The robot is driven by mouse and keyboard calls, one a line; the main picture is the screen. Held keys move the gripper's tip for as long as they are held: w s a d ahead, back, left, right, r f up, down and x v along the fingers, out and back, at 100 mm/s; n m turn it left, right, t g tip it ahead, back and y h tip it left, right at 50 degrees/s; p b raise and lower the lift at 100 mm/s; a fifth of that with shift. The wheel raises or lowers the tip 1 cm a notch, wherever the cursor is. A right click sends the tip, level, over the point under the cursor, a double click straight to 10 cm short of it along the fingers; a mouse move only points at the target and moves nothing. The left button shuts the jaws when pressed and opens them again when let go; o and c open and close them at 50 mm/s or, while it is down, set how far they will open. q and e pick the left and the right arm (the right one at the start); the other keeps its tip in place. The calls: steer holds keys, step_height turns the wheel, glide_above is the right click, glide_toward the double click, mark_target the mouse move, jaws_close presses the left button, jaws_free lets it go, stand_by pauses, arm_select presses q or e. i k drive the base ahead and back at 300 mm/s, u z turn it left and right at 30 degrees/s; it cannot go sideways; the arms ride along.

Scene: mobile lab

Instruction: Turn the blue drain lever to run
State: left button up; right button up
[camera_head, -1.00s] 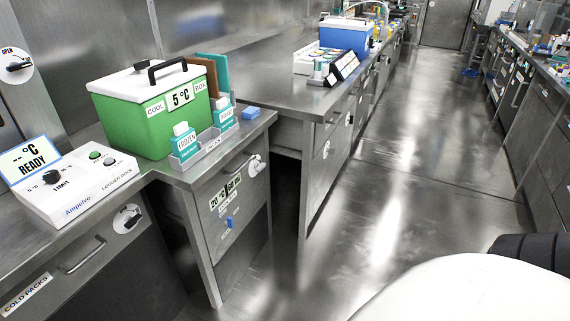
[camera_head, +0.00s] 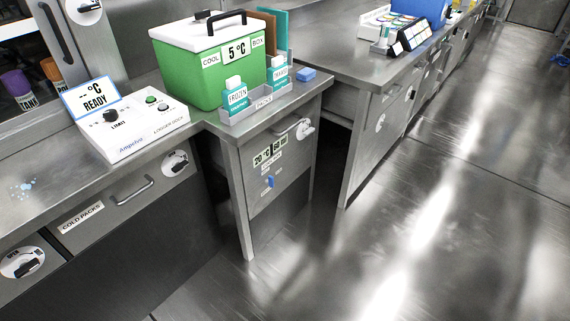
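A small blue lever-like piece (camera_head: 270,181) sits on the grey front panel (camera_head: 290,185) of the short bench in the middle. It lies below a 20 °C display (camera_head: 262,158) and small labels I cannot read. I cannot tell whether it is the drain lever or which position it marks. Neither of my grippers is in view.
A green cool box (camera_head: 195,80) with a white lid and a pack rack (camera_head: 262,104) stand on that bench. Left are a white logger dock (camera_head: 150,133) and dark rotary handles (camera_head: 176,163). Another bench (camera_head: 345,58) runs back. The floor (camera_head: 400,220) at right is clear.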

mark_target(270, 183)
steer(key=z, duration=0.25)
steer(key=k, duration=0.3)
steer(key=z, duration=1.4)
steer(key=i, duration=0.25)
steer(key=u, duration=1.2)
steer(key=i, duration=1.25)
steer(key=u, duration=1.5)
steer(key=i, duration=0.15)
steer(key=z, duration=0.05)
